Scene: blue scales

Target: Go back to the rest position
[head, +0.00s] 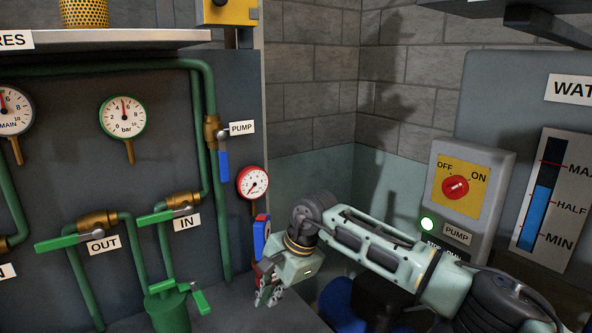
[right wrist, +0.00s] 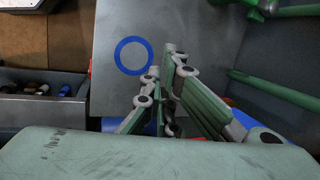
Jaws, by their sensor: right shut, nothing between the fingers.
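My right arm reaches in from the lower right of the head view. My right gripper (head: 268,292) points down in front of the pipe panel, below the red-rimmed gauge (head: 253,183). Its fingers are shut with nothing held. In the right wrist view the gripper (right wrist: 168,75) shows its fingers together, with a grey surface bearing a blue ring (right wrist: 118,55) beyond them. I see no contact between the gripper and the pipes. My left gripper is out of view.
Green valve handles (head: 190,297) are left of the gripper. A tray (right wrist: 35,105) of small items shows in the wrist view.

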